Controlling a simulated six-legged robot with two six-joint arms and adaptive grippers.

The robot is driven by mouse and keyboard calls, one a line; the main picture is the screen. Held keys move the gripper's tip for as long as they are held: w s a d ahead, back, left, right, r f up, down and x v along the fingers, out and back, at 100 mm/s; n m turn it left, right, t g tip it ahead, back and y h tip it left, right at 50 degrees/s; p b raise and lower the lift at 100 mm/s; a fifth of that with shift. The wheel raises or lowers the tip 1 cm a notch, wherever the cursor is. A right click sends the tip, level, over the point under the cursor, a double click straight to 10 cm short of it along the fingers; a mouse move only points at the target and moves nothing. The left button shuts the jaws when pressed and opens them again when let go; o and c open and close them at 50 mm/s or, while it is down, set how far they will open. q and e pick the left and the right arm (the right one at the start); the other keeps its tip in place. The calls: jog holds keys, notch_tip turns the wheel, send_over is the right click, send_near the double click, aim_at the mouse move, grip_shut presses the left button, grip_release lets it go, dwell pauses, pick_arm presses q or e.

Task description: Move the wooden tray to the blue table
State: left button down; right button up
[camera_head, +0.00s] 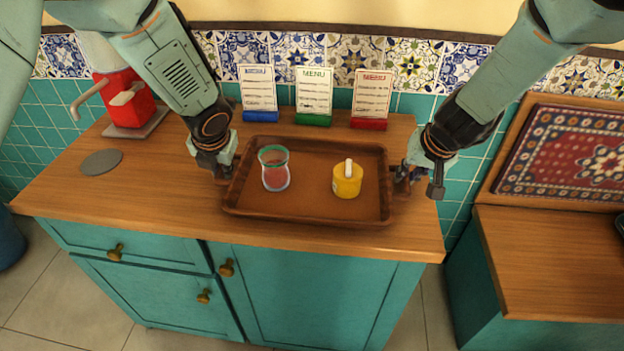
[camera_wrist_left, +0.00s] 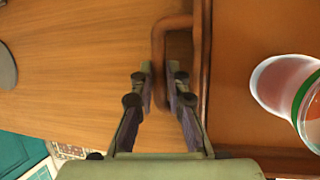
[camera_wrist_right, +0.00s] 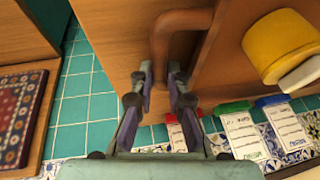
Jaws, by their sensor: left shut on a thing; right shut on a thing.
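The wooden tray (camera_head: 320,207) is brown and rectangular, with a handle at each short end. It is at the wooden counter top, in the middle of the head view; I cannot tell if it touches the counter. My left gripper (camera_head: 222,172) is shut on the left handle, seen in the left wrist view (camera_wrist_left: 160,60). My right gripper (camera_head: 402,180) is shut on the right handle, seen in the right wrist view (camera_wrist_right: 160,50). No blue table is identifiable.
Three menu cards in blue (camera_head: 260,116), green (camera_head: 313,119) and red (camera_head: 368,123) holders stand behind the tray. A red samovar (camera_head: 128,97) and a grey disc (camera_head: 101,162) are at the left. A wooden bench (camera_head: 550,255) with a patterned back is at the right, across a gap.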

pick_arm(q)
jog(key=shift+w, duration=0.15)
pick_arm(e)
grip_shut()
pick_arm(q)
jog(key=shift+r, duration=0.25)
pick_arm(e)
jog(key=shift+w+r, duration=0.1)
jog(key=shift+r, duration=0.05)
